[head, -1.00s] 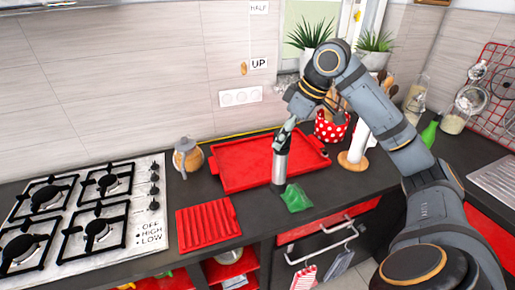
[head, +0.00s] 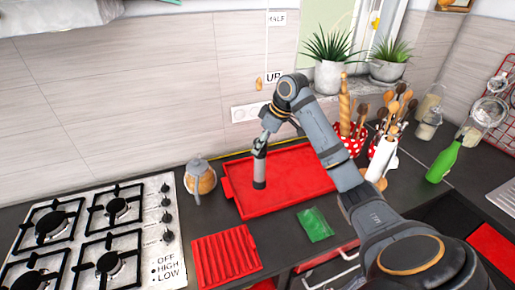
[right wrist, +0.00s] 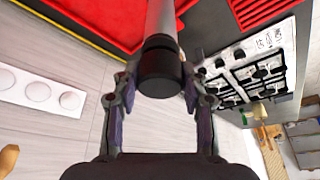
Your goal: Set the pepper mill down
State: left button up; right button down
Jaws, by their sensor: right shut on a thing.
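The pepper mill (head: 259,172) is a slim silver cylinder with dark ends, upright over the left part of the red tray (head: 290,197). My right gripper (head: 261,145) is shut on the mill near its top. In the right wrist view, the mill's dark end (right wrist: 160,70) sits between the fingers of my right gripper (right wrist: 150,92), and its silver body runs up toward the red tray (right wrist: 95,22). I cannot tell whether the mill's base touches the tray. My left gripper is not in view.
A glass jar (head: 200,177) stands left of the tray, with the stove (head: 98,240) beyond it. A red ribbed rack (head: 225,257) and a green packet (head: 315,224) lie in front. Utensil pots (head: 352,140), a paper roll (head: 381,158) and a green bottle (head: 443,162) stand at right.

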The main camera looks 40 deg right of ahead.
aim_at(260, 169)
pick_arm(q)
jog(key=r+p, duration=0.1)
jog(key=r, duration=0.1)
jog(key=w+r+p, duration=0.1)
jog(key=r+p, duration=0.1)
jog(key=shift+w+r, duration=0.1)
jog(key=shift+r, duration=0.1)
pick_arm(e)
jog(key=d+x, duration=0.1)
jog(key=x, duration=0.7)
jog(key=shift+w+d+f, duration=0.3)
jog(key=shift+d+f, duration=0.05)
jog(key=shift+d, duration=0.2)
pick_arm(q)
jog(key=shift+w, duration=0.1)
pick_arm(e)
jog(key=shift+f, duration=0.1)
jog(key=c, duration=0.7)
grip_release()
